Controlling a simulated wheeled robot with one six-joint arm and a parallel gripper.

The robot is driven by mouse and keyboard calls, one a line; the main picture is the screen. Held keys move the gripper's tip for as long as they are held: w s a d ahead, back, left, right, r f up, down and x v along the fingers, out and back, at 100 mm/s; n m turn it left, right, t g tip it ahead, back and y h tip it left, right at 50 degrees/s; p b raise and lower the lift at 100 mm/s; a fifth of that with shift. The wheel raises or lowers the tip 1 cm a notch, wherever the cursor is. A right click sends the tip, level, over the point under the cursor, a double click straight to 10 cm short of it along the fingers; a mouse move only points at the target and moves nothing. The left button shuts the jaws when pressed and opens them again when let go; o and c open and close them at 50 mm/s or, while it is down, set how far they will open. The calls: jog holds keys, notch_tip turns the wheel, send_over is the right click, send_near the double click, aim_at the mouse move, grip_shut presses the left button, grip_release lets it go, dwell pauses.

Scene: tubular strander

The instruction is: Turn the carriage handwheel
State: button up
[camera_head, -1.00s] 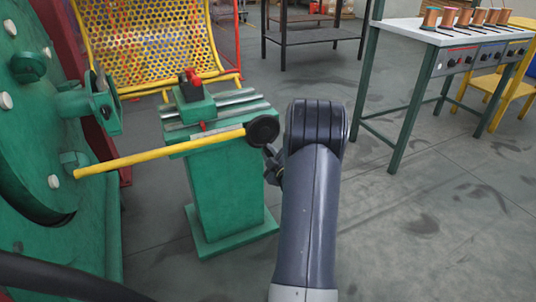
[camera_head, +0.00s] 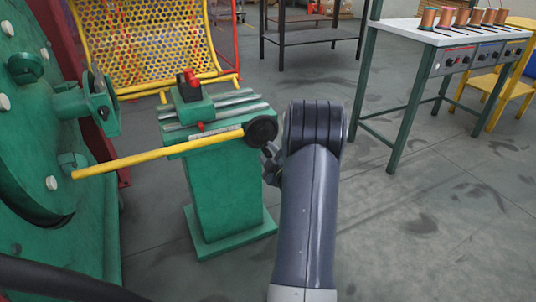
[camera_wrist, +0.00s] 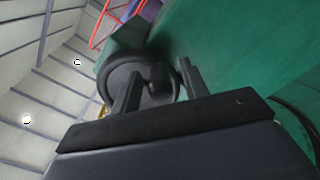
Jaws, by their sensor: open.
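The carriage handwheel (camera_head: 261,131) is a small black wheel at the right end of the carriage on a green pedestal (camera_head: 230,195). My gripper (camera_head: 271,160) shows in the head view just below and right of the wheel, partly hidden by my arm. In the wrist view, the black handwheel (camera_wrist: 115,72) lies directly ahead, and my open gripper (camera_wrist: 158,82) has one finger in front of its rim and the other to its right. Part of the wheel shows between the fingers. I cannot tell whether they touch it.
A yellow mesh guard (camera_head: 145,40) stands behind. A bench with copper spools (camera_head: 428,18) is at right. Open floor lies at right.

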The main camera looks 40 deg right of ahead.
jog(key=p+v, duration=0.2)
jog(key=v, duration=0.8)
jog(key=shift+s, duration=0.35)
jog(key=b+x, duration=0.2)
jog(key=x, duration=0.8)
jog(key=shift+w, duration=0.45)
